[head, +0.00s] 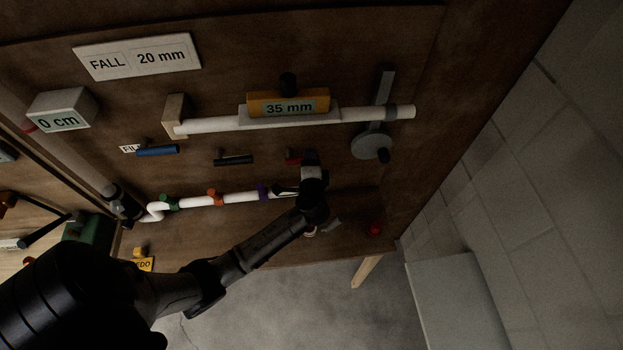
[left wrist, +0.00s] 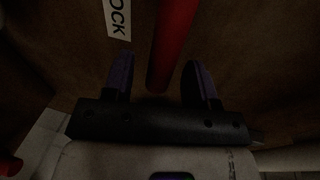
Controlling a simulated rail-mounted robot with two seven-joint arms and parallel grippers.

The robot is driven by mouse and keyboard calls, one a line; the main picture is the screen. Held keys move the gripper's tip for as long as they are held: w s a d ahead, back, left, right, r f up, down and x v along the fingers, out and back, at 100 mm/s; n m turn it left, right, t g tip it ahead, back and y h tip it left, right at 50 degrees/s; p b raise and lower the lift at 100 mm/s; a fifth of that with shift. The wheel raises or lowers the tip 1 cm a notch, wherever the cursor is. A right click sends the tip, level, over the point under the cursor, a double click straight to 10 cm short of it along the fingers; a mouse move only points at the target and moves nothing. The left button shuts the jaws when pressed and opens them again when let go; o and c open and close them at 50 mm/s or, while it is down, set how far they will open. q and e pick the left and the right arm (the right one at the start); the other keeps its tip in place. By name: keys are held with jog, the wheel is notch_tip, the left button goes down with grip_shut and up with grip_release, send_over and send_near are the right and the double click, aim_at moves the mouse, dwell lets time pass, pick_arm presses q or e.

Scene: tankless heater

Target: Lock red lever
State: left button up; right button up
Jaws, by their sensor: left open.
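The red lever (left wrist: 172,42) is a red bar in the left wrist view, coming down from the top edge between the two fingers. A white label ending in "OCK" (left wrist: 117,18) is on the brown board to its left. My left gripper (left wrist: 158,80) is open, with a dark finger on each side of the lever and visible gaps. In the head view, a small part of the red lever (head: 293,157) shows just left of my left gripper (head: 308,172); the gripper hides the rest. My right gripper is not in view.
A blue lever (head: 157,150) and a black lever (head: 233,160) sit left on the same board. A white pipe (head: 238,197) with coloured fittings runs below. A level marked 35 mm (head: 288,104) is above. A red knob (head: 375,229) is at lower right.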

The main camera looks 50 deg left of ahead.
pick_arm(q)
jog(key=b+v, duration=0.1)
jog(key=v, duration=1.1)
jog(key=shift+s+d, duration=0.15)
jog(key=shift+r, duration=0.1)
